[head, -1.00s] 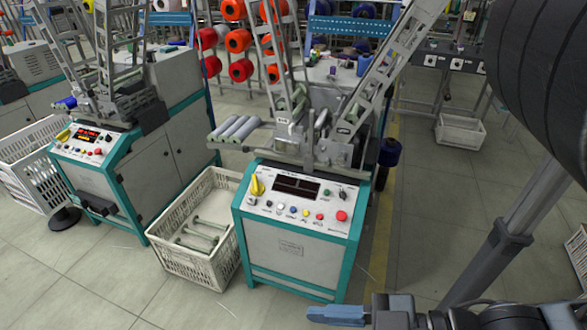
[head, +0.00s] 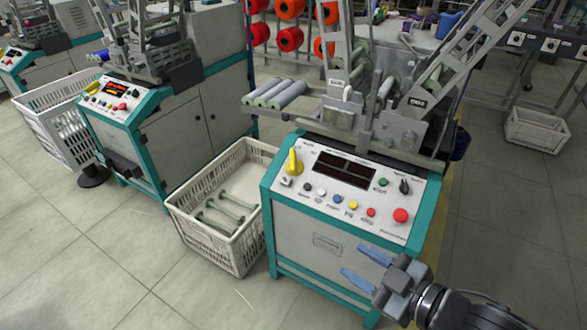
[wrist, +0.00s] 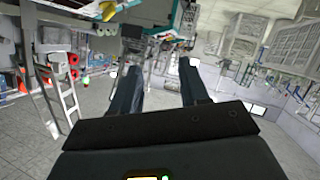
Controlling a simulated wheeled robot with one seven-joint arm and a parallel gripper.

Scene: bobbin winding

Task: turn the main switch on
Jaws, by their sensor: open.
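The near winding machine has a sloped white control panel (head: 320,205) with teal edges in the head view. A yellow rotary handle (head: 293,163), which looks like the main switch, stands upright at the panel's upper left. The display (head: 345,169) beside it is dark. My gripper (head: 354,262) is open and empty, in front of the machine's lower right, below the panel and apart from the yellow handle. Its two fingers also show spread apart in the wrist view (wrist: 158,66), with nothing between them.
The panel also holds a black knob (head: 404,186), a red mushroom button (head: 400,215) and several small coloured buttons. A white crate (head: 228,243) with spools stands left of the machine. A second machine (head: 112,99) with a lit display is farther left. Floor in front is clear.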

